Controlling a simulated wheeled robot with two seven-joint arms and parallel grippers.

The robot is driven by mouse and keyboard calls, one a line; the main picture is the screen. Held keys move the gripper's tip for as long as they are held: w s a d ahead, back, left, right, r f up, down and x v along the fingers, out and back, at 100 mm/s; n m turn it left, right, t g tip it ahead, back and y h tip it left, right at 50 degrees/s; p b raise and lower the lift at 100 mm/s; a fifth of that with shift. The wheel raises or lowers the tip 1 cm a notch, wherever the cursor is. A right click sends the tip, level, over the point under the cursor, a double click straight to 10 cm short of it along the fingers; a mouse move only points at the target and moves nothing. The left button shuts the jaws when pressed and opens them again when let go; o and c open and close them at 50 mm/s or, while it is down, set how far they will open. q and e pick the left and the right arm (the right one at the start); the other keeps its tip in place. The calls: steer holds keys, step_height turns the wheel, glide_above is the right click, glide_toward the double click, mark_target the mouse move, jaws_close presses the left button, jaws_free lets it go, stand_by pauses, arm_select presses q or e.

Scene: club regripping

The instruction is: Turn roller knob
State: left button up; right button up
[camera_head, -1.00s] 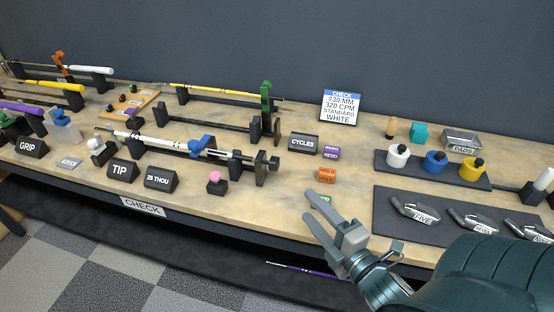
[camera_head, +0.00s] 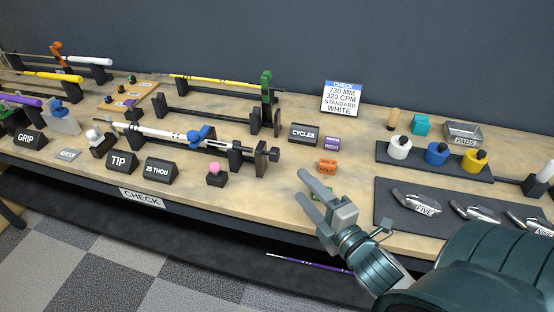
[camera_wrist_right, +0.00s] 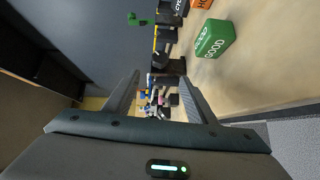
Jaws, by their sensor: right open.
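My right gripper (camera_head: 301,186) is open and empty above the front of the bench, its fingers pointing left. It also shows in the right wrist view (camera_wrist_right: 158,82), with small bench items visible between and beyond the fingers. A dark block with a pink ball knob (camera_head: 216,170) stands left of the gripper, well apart from it. Behind it a white-gripped club (camera_head: 155,131) lies along a black stand with a blue clamp (camera_head: 201,134) and a dark end block (camera_head: 262,158). I cannot tell which part is the roller knob. My left gripper is not seen.
The green GOOD block (camera_wrist_right: 214,39) is close to my gripper, with an orange block (camera_head: 328,166) and purple block (camera_head: 332,144) behind. A dark mat with metal club heads (camera_head: 421,202) lies right. Bare wood lies between pink knob and gripper.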

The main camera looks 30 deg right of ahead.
steer(key=p, duration=0.2)
glide_toward(277, 158)
steer(key=w, duration=0.3)
steer(key=shift+w+d+f, duration=0.1)
steer(key=shift+d, duration=0.1)
steer(key=w, duration=0.3)
steer(key=w+p, duration=0.1)
steer(key=w, duration=0.2)
steer(key=shift+d+f, duration=0.2)
steer(key=shift+f, duration=0.05)
steer(key=shift+w+f, duration=0.1)
steer(key=shift+w, duration=0.4)
steer(key=c, duration=1)
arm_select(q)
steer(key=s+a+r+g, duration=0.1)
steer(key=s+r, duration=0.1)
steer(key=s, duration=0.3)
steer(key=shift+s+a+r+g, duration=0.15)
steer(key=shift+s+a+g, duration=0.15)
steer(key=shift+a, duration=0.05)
arm_select(e)
steer(key=shift+c, duration=0.2)
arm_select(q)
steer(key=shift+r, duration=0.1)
